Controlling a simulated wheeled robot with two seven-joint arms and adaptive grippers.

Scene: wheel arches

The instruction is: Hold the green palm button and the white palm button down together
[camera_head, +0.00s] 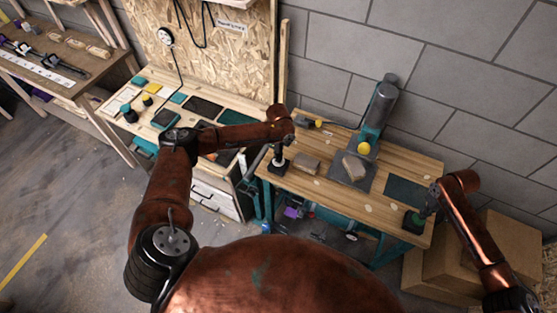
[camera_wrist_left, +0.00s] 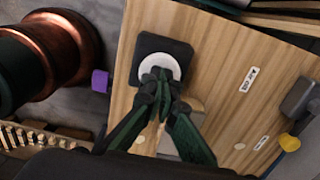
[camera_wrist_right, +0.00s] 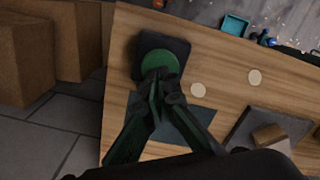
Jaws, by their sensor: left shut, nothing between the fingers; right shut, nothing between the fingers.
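The white palm button (camera_wrist_left: 160,62) is a round white cap on a black square base near the left end of the wooden bench; its base shows in the head view (camera_head: 278,168). My left gripper (camera_wrist_left: 158,76) is shut and empty, its fingertips over the white cap. The green palm button (camera_wrist_right: 158,62) is a round green cap on a dark base near the right end; it also shows in the head view (camera_head: 412,221). My right gripper (camera_wrist_right: 156,76) is shut and empty, its fingertips over the green cap. I cannot tell whether either cap is pressed down.
The bench top (camera_head: 330,190) carries a grey press (camera_head: 376,110) with a yellow knob, a block on its plate, and a dark mat (camera_head: 406,192). Cardboard boxes (camera_head: 470,250) stand right of the bench. A second workbench with drawers stands to the left.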

